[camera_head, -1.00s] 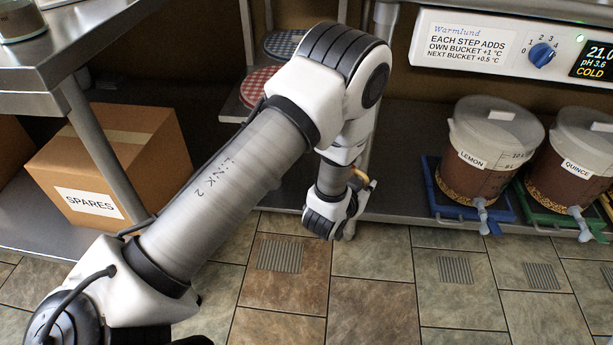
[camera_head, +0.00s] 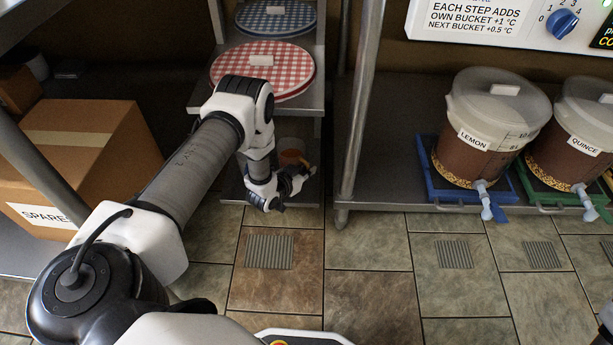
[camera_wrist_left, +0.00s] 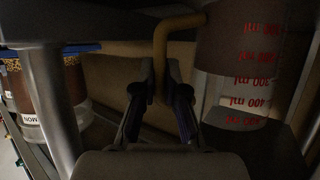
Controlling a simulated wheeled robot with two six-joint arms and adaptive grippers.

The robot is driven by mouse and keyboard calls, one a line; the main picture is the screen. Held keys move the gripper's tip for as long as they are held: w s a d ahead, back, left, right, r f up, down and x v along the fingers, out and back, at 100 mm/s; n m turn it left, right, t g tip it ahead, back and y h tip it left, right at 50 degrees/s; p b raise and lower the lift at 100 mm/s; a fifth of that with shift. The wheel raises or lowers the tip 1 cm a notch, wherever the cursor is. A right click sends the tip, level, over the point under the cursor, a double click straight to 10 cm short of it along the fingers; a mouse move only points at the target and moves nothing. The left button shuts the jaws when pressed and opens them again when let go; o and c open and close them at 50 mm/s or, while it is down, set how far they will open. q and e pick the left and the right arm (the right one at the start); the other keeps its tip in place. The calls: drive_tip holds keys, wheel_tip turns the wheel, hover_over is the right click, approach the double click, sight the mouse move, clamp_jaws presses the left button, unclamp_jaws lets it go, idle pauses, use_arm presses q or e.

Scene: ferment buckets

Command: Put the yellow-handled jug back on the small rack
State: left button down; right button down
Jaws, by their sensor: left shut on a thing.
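My left gripper (camera_head: 298,180) is shut on the yellow handle (camera_wrist_left: 160,50) of the jug (camera_wrist_left: 240,75). The jug is clear with red ml marks and holds brown liquid; the wrist picture shows it upside down. In the head view, the jug (camera_head: 291,151) is small and partly hidden behind my gripper. It is at the small rack's (camera_head: 312,97) open lower bay, above or on the bottom shelf (camera_head: 232,188); I cannot tell whether it touches.
Red-checked (camera_head: 262,82) and blue-checked (camera_head: 276,22) round covers lie on the rack's upper shelves. A metal post (camera_head: 357,110) stands right of the rack. The lemon bucket (camera_head: 490,130) and quince bucket (camera_head: 570,140) are farther right. A spares box (camera_head: 85,150) is left.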

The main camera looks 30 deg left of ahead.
use_arm(q)
drive_tip(key=shift+f, duration=0.9)
use_arm(e)
drive_tip(key=shift+f, duration=0.5)
use_arm(q)
drive_tip(key=shift+f+b, duration=0.2)
drive_tip(key=shift+b, duration=0.1)
drive_tip(key=c, duration=1.2)
unclamp_jaws()
drive_tip(key=shift+r, duration=0.1)
use_arm(e)
drive_tip(key=shift+f, duration=0.1)
